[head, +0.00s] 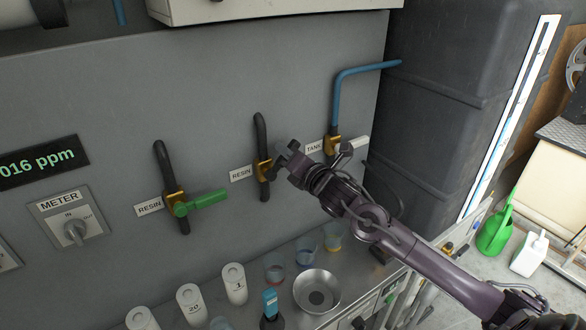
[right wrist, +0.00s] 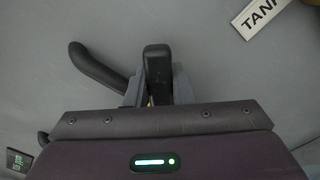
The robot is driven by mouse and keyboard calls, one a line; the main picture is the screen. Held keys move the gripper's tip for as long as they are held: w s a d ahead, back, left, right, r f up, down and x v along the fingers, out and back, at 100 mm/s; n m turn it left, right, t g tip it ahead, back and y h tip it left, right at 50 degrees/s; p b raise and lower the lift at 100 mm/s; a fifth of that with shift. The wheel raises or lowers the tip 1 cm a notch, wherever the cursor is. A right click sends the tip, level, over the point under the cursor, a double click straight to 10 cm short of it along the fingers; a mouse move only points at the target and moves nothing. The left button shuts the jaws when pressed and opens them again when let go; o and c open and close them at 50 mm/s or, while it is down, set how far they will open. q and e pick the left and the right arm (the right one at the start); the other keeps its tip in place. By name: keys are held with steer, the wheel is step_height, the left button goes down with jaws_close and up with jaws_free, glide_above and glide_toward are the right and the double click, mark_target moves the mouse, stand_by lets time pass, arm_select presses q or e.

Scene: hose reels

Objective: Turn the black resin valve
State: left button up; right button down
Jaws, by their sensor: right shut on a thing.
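The black resin valve has a brass body (head: 263,169) on a black pipe (head: 261,130), mid-wall beside a RESIN label (head: 241,174). Its black handle (right wrist: 157,64) shows in the right wrist view between the two grey fingers. In the head view my gripper hides most of this handle. My right gripper (head: 286,157) is shut on the handle, just right of the brass body; it also shows in the right wrist view (right wrist: 155,85). My left gripper is in neither view.
A green-handled resin valve (head: 199,202) is to the left. A white-handled tank valve (head: 346,146) sits close on the right, near my wrist. Below, the counter holds a metal bowl (head: 317,291), cups and white containers (head: 235,283). A dark tank (head: 440,110) stands right.

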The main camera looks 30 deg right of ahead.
steer(key=a+n+b, duration=0.1)
steer(key=n+b, duration=0.1)
steer(key=b, duration=0.1)
steer(key=a+r+n+b, duration=0.1)
steer(key=n+b, duration=0.2)
steer(key=a+n+b, duration=0.2)
steer(key=b, duration=0.1)
steer(key=shift+s+r+n+b, duration=0.15)
steer(key=shift+r+n+b, duration=0.15)
steer(key=shift+n, duration=0.1)
steer(key=shift+a+n+b, duration=0.5)
steer(key=shift+n+b, duration=0.3)
steer(key=shift+b, duration=0.15)
steer(key=shift+r, duration=0.1)
steer(key=c, duration=1.2)
jaws_free()
steer(key=shift+s+r, duration=0.1)
steer(key=shift+c, duration=0.2)
steer(key=s+b, duration=0.2)
steer(key=s, duration=0.5)
steer(key=shift+s+d, duration=0.3)
steer(key=shift+s, duration=0.1)
